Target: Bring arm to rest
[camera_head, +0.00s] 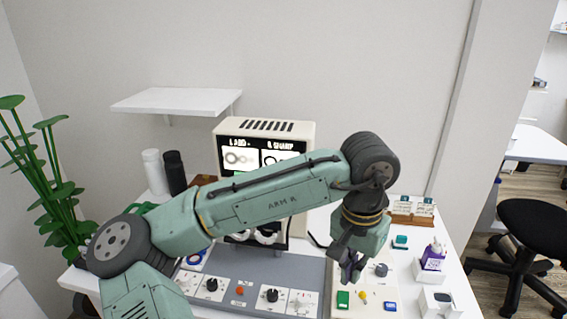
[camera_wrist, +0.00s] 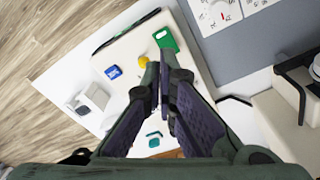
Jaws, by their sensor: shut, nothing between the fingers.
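My green arm reaches across the head view from the lower left to the right, and my gripper (camera_head: 352,268) hangs down over the right part of the white table (camera_head: 452,262). In the wrist view my gripper (camera_wrist: 163,95) has its fingers together with nothing between them. It is above a pale board (camera_wrist: 125,50) that bears small items. The table surface right under the gripper is partly hidden by the fingers.
A grey panel (camera_head: 240,273) with knobs lies left of my gripper. A white shelf (camera_head: 178,101) and a plant (camera_head: 60,200) are at left.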

